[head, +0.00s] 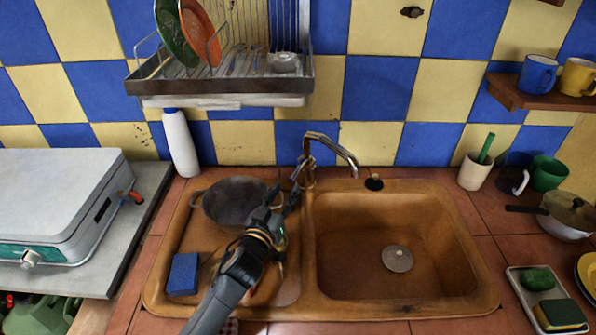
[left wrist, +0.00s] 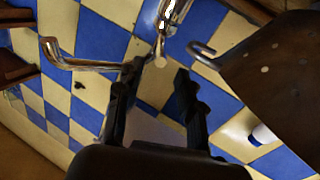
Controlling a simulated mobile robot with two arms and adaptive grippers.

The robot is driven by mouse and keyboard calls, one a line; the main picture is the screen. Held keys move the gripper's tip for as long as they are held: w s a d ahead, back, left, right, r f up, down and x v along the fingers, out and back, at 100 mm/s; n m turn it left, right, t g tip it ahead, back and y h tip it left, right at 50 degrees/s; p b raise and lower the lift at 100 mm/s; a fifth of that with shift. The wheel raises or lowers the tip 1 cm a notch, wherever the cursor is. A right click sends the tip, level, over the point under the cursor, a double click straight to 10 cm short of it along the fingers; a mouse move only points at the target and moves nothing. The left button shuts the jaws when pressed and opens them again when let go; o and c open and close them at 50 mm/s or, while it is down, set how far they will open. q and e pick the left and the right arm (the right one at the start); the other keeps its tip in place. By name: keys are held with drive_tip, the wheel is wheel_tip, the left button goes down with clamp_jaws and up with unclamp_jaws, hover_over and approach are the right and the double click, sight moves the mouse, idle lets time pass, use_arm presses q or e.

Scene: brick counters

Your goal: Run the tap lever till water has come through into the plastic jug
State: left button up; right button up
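The metal tap (head: 310,165) stands at the back of the brown sink, its spout over the right basin. Its small lever (left wrist: 160,50) shows in the left wrist view beside the tap body (left wrist: 172,14). My left gripper (head: 287,197) reaches over the sink divider to the tap's base. In the left wrist view its two dark fingers (left wrist: 158,82) are apart, with nothing held and the lever tip just beyond the gap; contact cannot be told. No water shows at the spout. I cannot identify the plastic jug in either view. My right gripper is out of view.
A grey pot (head: 238,203) stands in the left part of the sink, close beside my left gripper. A blue sponge (head: 183,274) lies at front left. The right basin (head: 350,250) holds only its drain. A dish rack (head: 220,86) hangs above, and a white bottle (head: 180,143) stands behind.

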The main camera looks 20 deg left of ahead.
sight(298, 168)
use_arm(q)
drive_tip(key=w+b, duration=0.1)
drive_tip(key=w, duration=0.2)
drive_tip(key=w+b, duration=0.1)
drive_tip(key=w, duration=0.6)
drive_tip(key=shift+w+d+f+b, duration=0.15)
drive_tip(key=shift+w+d+b, duration=0.1)
drive_tip(key=shift+b, duration=0.15)
clamp_jaws()
